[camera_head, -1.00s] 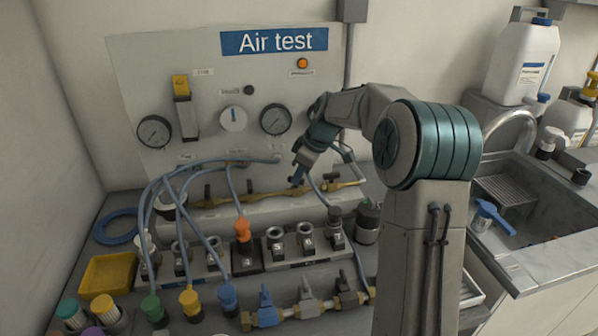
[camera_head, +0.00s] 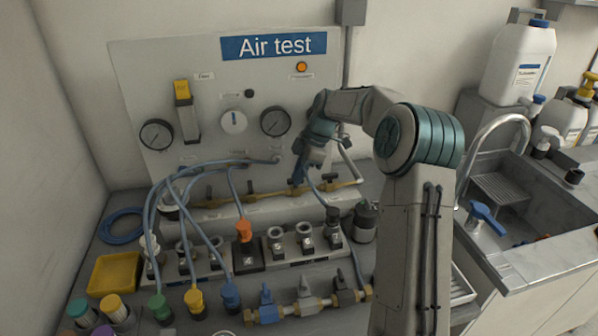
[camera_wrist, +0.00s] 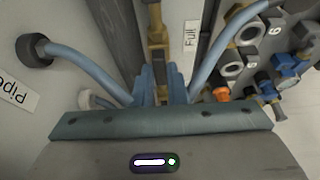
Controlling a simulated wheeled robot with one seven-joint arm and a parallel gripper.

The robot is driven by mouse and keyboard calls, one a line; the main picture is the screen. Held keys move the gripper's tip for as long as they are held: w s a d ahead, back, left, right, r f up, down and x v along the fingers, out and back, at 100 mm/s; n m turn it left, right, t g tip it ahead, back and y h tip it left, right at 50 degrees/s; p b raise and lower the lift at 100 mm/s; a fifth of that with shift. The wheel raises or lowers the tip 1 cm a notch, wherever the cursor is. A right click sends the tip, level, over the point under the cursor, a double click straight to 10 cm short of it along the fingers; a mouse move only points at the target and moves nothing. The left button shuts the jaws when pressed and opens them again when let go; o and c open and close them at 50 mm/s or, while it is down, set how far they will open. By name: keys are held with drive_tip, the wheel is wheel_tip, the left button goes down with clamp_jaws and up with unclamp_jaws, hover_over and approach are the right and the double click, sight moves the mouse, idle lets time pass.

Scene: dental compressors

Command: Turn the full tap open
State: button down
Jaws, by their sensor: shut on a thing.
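A brass pipe (camera_head: 265,194) with small dark-handled taps runs along the foot of the Air test panel. My gripper (camera_head: 297,181) reaches down to this pipe right of its middle. In the wrist view, the blue fingers of my gripper (camera_wrist: 161,84) are closed around the dark handle of the full tap (camera_wrist: 159,66). The brass body of this tap shows just beyond, beside a "Full" label (camera_wrist: 190,35). The fingers hide most of the handle, so its exact angle is hard to tell.
Blue hoses (camera_wrist: 207,62) pass close on both sides of my fingers. A row of numbered sockets (camera_head: 305,237) and an orange connector (camera_head: 243,230) stand in front of the pipe. Gauges (camera_head: 275,121) are on the panel behind. A sink (camera_head: 540,205) lies at the right.

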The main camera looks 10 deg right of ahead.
idle(0.4)
drive_tip(key=c, duration=1.4)
unclamp_jaws()
drive_tip(key=shift+c, duration=0.2)
drive_tip(key=shift+r, duration=0.1)
drive_tip(key=p+v, duration=0.1)
drive_tip(key=v, duration=1.2)
drive_tip(key=shift+r, duration=0.3)
drive_tip(key=shift+d, duration=0.1)
